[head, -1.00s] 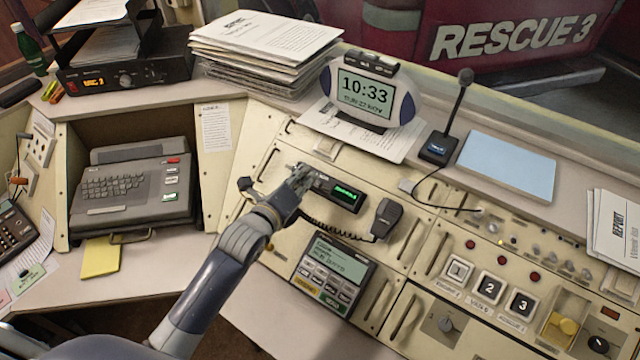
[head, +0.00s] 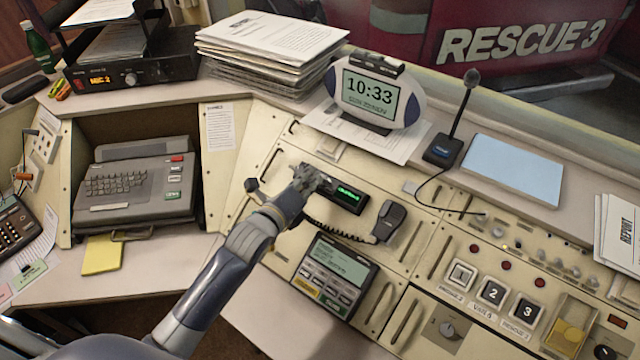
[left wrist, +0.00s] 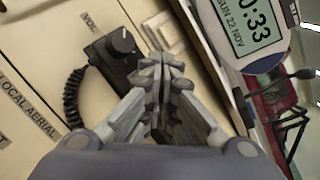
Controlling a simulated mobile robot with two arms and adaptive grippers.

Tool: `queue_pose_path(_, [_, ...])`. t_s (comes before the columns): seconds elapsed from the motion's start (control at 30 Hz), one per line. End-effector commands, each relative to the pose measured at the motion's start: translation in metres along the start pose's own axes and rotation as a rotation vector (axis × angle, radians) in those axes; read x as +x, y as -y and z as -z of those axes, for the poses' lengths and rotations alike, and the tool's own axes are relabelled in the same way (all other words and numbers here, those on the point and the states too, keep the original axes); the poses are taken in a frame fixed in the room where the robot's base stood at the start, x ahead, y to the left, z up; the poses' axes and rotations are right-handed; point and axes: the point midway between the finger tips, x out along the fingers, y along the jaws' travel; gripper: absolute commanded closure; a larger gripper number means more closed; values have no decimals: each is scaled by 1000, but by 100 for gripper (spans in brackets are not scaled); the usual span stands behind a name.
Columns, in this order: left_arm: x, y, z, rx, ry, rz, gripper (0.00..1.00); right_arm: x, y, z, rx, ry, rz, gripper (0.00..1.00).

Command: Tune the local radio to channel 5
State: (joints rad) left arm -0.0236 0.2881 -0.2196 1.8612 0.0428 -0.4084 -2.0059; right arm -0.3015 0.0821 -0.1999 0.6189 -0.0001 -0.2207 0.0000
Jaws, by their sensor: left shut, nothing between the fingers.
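The local radio (head: 348,197) is a small black unit with a lit green display on the sloped console; the display text is too small to read. My left gripper (head: 318,180) is over its left part and hides it from the head view. In the left wrist view the black radio body (left wrist: 106,62) carries a round dark knob (left wrist: 122,41), with a coiled cord at its side. The shut, empty left fingertips (left wrist: 163,68) are close beside the body, apart from that knob in the picture; contact cannot be told. My right gripper is not in view.
A handset (head: 389,221) on a coiled cord hangs right of the radio. A phone panel (head: 336,275) lies below it. The oval clock (head: 375,94) and desk microphone (head: 443,150) stand above. Another black radio with an orange display (head: 130,72) sits at upper left.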

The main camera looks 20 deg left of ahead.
Motion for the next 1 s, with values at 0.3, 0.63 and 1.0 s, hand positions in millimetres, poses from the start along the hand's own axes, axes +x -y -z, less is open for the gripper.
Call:
queue_pose_path(0.3, [0,0,0,0,0,0,100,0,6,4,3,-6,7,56])
queue_pose_path(0.63, [1,-1,1,0,0,0,100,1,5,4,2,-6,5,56])
queue_pose_path(1.0, [6,-4,5,0,0,0,100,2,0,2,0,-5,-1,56])
